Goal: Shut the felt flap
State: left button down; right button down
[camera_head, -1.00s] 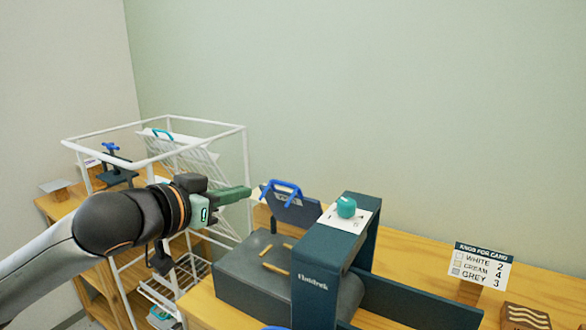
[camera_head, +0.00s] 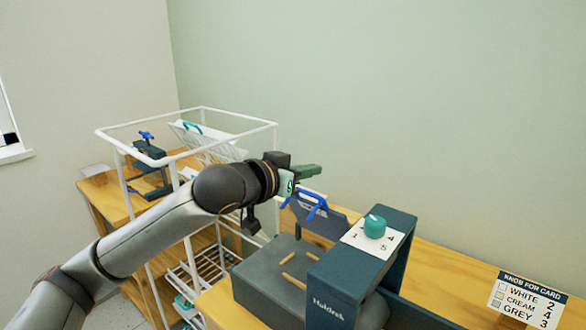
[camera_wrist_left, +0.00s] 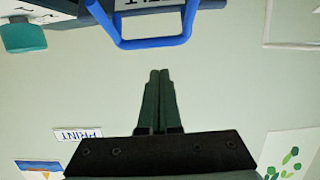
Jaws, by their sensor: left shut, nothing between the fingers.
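The felt flap (camera_head: 337,222) is a dark panel standing raised at the back of the press bed (camera_head: 258,282). It has a blue bar handle (camera_head: 308,204) on its upper part. My left gripper (camera_head: 318,171) has its fingers together and empty, above the handle in the head view. In the left wrist view the shut fingers (camera_wrist_left: 160,78) point toward the handle (camera_wrist_left: 152,42), with a visible gap in the picture. A labelled dark part of the flap (camera_wrist_left: 160,5) shows at the top edge there. Whether the gripper is in front of or behind the flap is hard to tell. My right gripper is not in view.
The press's dark bridge (camera_head: 345,272) with a teal knob (camera_head: 375,226) stands right of the bed. Small wooden strips (camera_head: 300,257) lie on the bed. A white wire rack (camera_head: 150,130) stands left, and a knob card sign (camera_head: 527,298) stands right.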

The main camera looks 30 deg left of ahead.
pick_arm(q)
jog(key=shift+x, duration=0.85)
jog(key=s+f, duration=0.2)
jog(key=shift+s+a+b, duration=0.2)
jog(key=shift+s+b, duration=0.05)
jog(key=shift+b, duration=0.05)
jog(key=shift+s+f, duration=0.25)
jog(key=shift+s, duration=0.05)
